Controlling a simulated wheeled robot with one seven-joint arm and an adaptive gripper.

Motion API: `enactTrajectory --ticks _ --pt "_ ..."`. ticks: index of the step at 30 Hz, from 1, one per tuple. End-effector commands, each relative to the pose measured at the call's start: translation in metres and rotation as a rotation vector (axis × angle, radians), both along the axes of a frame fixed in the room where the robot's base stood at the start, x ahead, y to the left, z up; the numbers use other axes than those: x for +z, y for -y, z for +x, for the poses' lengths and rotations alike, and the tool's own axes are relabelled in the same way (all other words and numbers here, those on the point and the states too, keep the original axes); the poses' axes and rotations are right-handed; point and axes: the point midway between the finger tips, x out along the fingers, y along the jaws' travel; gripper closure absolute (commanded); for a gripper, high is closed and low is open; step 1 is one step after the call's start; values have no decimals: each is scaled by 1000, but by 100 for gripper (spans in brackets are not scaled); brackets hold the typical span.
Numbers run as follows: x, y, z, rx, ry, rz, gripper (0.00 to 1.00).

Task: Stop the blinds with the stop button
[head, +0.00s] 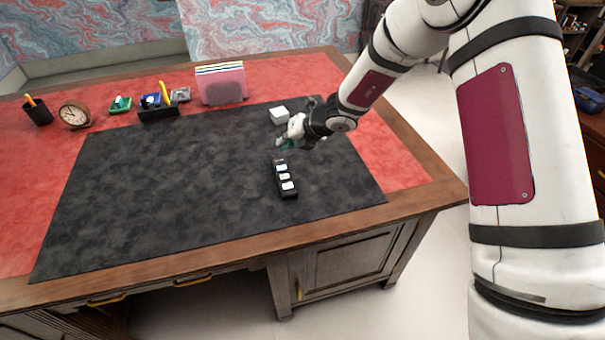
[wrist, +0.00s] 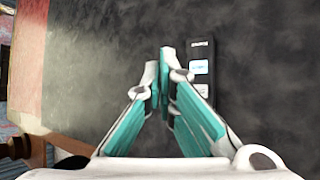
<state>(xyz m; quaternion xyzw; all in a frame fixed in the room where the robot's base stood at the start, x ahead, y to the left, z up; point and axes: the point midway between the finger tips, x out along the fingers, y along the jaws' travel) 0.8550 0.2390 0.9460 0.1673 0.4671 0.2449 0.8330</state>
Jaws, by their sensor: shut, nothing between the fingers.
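A slim black remote (head: 285,190) lies on the dark desk mat, with three pale buttons in a row along it. In the wrist view the remote (wrist: 201,47) stands upright in the picture, just right of my fingertips. Lower parts are hidden. The button markings are too small to read. My gripper (head: 281,145) is shut and empty, beyond the remote's far end in the head view. Its teal-padded fingertips (wrist: 164,68) appear beside the remote.
A small white box (head: 279,116) sits on the mat behind my gripper. A pink file holder (head: 221,84), a black organizer (head: 158,113), a clock (head: 74,115) and a pen cup (head: 38,113) stand along the back. The mat (head: 150,190) left of the remote is clear.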

Motion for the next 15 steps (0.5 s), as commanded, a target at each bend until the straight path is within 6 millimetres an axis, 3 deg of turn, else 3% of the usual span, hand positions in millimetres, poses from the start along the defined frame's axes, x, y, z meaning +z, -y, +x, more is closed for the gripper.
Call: enactTrajectory --ticks 10,15 --pt "-3 1 1 -2 -1 0 100" --pt "-18 0 1 -1 -4 0 100"
